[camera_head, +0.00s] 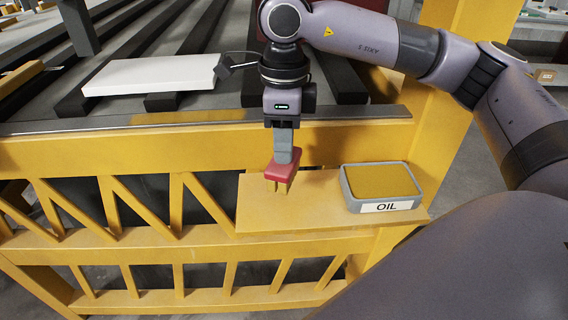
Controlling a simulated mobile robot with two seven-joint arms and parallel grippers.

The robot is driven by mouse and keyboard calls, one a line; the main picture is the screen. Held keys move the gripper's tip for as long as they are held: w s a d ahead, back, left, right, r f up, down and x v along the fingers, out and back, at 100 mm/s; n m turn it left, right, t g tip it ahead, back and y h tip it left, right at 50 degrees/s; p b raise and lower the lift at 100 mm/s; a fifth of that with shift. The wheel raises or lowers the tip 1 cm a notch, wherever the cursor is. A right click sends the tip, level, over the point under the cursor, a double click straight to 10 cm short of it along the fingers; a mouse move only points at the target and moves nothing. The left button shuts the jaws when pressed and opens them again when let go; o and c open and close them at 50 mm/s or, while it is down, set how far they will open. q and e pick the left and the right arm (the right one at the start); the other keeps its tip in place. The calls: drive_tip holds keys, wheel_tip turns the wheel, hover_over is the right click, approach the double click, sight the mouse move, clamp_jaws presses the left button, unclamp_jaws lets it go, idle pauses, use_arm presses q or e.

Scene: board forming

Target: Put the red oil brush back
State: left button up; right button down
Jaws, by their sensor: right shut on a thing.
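The red oil brush (284,167) hangs bristles down below my right gripper (283,143). The gripper is shut on the brush's upper part. The brush is over the left part of a yellow shelf (262,216); I cannot tell whether its bristles touch the shelf. A grey tray labelled OIL (381,206), with a yellow-brown surface inside, sits on the shelf to the right of the brush. My left gripper is not in view.
A white board (150,75) lies on dark bars behind the yellow frame (200,150). The metal edge (150,121) of the frame runs behind the brush. The shelf between the brush and the tray is clear.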

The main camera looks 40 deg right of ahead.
sight(284, 166)
wheel_tip(284, 166, down, 5)
drive_tip(key=shift+f, duration=0.1)
idle(0.3)
drive_tip(key=shift+f, duration=0.2)
drive_tip(key=c, duration=0.9)
unclamp_jaws()
drive_tip(key=shift+o, duration=0.2)
drive_tip(key=shift+r, duration=0.1)
drive_tip(key=shift+r, duration=0.2)
wheel_tip(284, 166, up, 12)
drive_tip(key=shift+f, duration=0.1)
